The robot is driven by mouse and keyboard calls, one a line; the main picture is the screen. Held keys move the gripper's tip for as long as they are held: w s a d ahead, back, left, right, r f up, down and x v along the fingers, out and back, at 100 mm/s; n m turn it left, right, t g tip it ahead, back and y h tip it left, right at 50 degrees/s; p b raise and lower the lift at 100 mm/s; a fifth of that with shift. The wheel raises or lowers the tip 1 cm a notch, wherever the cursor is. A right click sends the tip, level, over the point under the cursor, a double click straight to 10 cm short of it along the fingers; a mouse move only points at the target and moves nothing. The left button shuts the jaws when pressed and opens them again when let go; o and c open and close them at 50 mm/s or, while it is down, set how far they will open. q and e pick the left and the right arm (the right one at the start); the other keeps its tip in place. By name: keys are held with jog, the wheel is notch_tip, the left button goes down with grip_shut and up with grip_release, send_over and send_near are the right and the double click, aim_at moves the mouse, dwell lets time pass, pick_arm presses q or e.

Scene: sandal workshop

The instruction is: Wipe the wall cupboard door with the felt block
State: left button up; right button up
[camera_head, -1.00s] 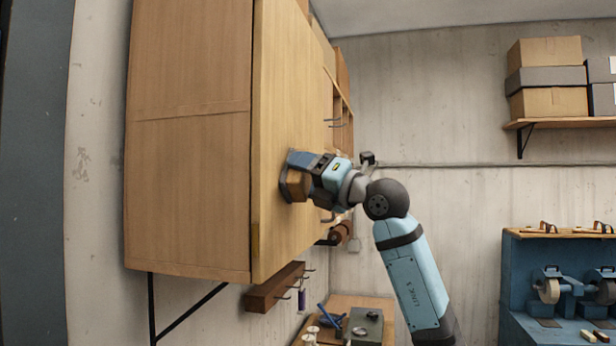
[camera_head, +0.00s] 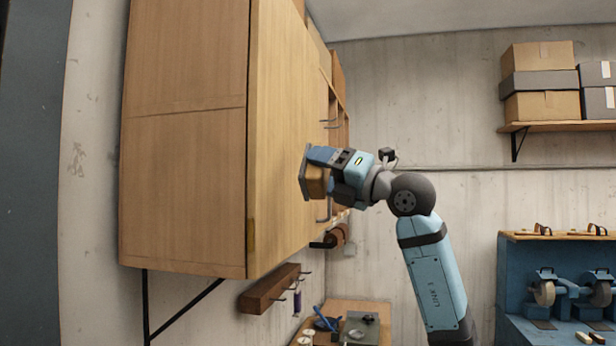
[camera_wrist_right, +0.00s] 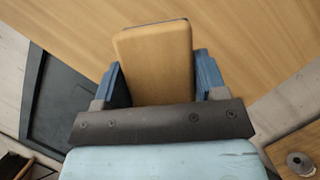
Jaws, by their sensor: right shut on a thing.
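The wall cupboard (camera_head: 185,150) hangs at the left of the head view, with its pale wooden door (camera_head: 275,130) facing right. My right gripper (camera_head: 322,172) is shut on the felt block (camera_head: 316,182), a wooden block with a grey pad on its door side. The block is at the door's face in the head view; I cannot tell whether the pad touches it. In the right wrist view the block (camera_wrist_right: 157,60) sits between the two blue fingers, with the door's wood (camera_wrist_right: 250,40) behind it. My left gripper is not in view.
A wooden hook rail (camera_head: 270,290) is on the wall below the cupboard. A bench (camera_head: 360,308) with small tools stands below. A shelf with boxes (camera_head: 540,95) and a blue grinder bench (camera_head: 510,270) are at the right.

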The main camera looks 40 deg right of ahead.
jog(key=shift+s+d, duration=0.4)
jog(key=shift+s, duration=0.1)
jog(key=shift+s+d+b, duration=0.65)
jog(key=shift+s+d, duration=0.35)
jog(key=shift+s, duration=0.15)
